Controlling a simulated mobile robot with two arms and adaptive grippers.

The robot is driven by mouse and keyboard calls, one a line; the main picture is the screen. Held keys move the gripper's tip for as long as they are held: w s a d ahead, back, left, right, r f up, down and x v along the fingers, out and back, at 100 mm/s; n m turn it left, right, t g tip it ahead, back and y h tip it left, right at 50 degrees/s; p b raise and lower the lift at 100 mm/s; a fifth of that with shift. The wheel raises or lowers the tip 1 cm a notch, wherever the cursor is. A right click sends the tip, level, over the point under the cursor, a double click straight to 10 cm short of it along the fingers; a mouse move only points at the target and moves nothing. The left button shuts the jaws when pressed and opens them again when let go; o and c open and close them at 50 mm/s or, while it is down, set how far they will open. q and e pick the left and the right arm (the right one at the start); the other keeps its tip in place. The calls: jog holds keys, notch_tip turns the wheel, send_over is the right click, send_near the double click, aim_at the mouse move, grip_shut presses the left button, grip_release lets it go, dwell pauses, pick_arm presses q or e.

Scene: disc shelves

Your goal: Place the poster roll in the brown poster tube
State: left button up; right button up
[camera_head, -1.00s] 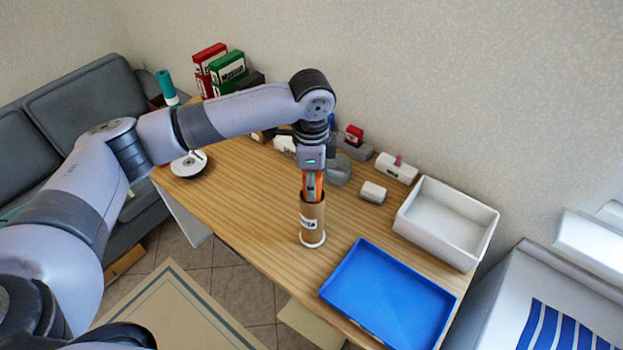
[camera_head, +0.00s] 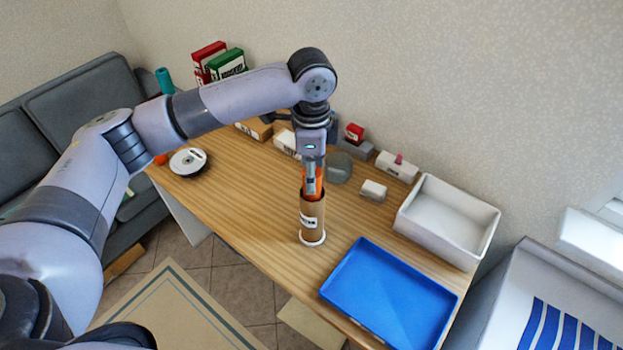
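The brown poster tube (camera_head: 312,214) stands upright on the wooden table with a white base and a white label. The orange poster roll (camera_head: 318,183) shows at the tube's mouth, upright, with its lower part hidden inside the tube. My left gripper (camera_head: 311,182) points straight down over the tube, its fingers alongside the top of the roll. The fingers and the roll overlap in this view, so I cannot tell whether they grip it or stand apart. My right gripper is not in view.
A blue tray (camera_head: 388,295) lies in front right on the table (camera_head: 250,215), with a white bin (camera_head: 446,222) behind it. Small boxes and a grey round container (camera_head: 339,169) stand behind the tube. A disc spindle (camera_head: 188,162) sits at left. The table left of the tube is clear.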

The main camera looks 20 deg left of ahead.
pick_arm(q)
notch_tip(320, 180, up, 9)
jog(key=shift+r+b, duration=0.15)
jog(key=shift+b, duration=0.8)
